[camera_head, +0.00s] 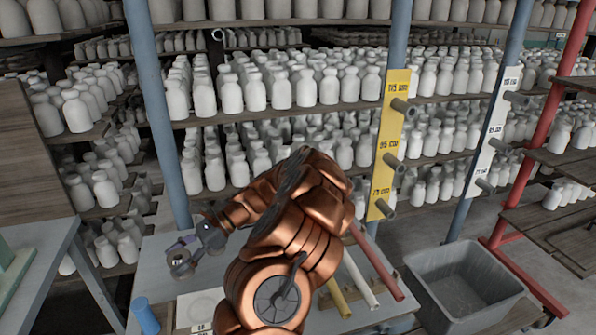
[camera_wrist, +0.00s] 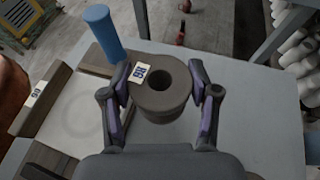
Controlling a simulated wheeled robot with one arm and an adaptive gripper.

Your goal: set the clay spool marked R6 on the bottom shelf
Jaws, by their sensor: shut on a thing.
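My gripper (camera_head: 183,257) is shut on a dark brown clay spool (camera_wrist: 163,100), with a finger on each side of it. The spool is a thick ring with a round hole, and its pale tag (camera_wrist: 141,78) appears to read R6. In the head view the spool is small and partly hidden by the fingers. It is over the grey table (camera_wrist: 240,140); I cannot tell its height above it. Behind the table stands a rack with several shelves of white bottles; a lower shelf (camera_head: 215,193) is partly hidden by my arm.
A blue cylinder (camera_head: 145,315) stands at the table's left. A wooden holder with a tag (camera_wrist: 37,93) lies beside a faint ring mark. Yellow, white and red rods (camera_head: 375,262) lie right of my arm. A yellow pegged panel (camera_head: 388,145) hangs on a blue post. A grey bin (camera_head: 465,258) stands at right.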

